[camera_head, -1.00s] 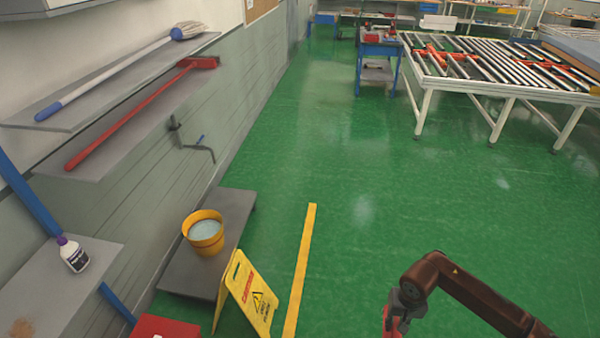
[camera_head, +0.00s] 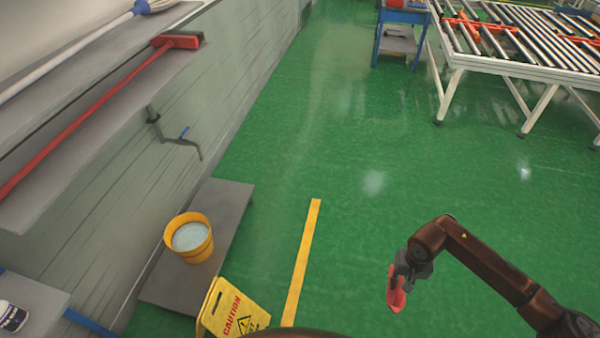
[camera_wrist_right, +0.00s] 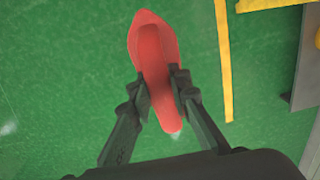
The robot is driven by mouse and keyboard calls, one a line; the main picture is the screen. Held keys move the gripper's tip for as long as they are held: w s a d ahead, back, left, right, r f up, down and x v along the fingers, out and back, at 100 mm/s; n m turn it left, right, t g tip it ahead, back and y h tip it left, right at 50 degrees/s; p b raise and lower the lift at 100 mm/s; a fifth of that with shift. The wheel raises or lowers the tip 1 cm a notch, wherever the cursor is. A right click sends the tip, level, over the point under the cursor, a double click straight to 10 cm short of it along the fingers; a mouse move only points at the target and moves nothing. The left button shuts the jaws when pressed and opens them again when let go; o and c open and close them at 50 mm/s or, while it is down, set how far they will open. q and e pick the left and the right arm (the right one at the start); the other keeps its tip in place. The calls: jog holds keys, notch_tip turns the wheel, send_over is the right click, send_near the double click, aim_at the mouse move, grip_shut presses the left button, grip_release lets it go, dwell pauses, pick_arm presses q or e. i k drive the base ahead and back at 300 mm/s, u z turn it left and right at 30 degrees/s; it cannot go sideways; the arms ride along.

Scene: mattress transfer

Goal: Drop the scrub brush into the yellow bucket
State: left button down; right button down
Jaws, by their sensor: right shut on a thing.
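The scrub brush (camera_head: 397,299) is red and hangs from my right gripper (camera_head: 399,284) in the head view, above the green floor. In the right wrist view the right gripper (camera_wrist_right: 162,92) is shut on the handle of the red brush (camera_wrist_right: 152,45). The yellow bucket (camera_head: 200,252) stands upright on a low grey platform at the left, with pale, water-like contents inside. The gripper and brush are well to the right of the bucket and apart from it. My left gripper is not in view.
A yellow caution sign (camera_head: 232,312) stands in front of the low platform (camera_head: 226,199). A yellow floor stripe (camera_head: 302,260) lies between bucket and brush. Wall shelves at the left hold a red broom (camera_head: 95,108) and a mop. A roller conveyor (camera_head: 510,50) stands at the back right.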

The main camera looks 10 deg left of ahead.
aim_at(195, 244)
jog(key=i, duration=2.9)
jog(key=u, duration=4.1)
jog(key=i, duration=0.5)
jog(key=z, duration=0.05)
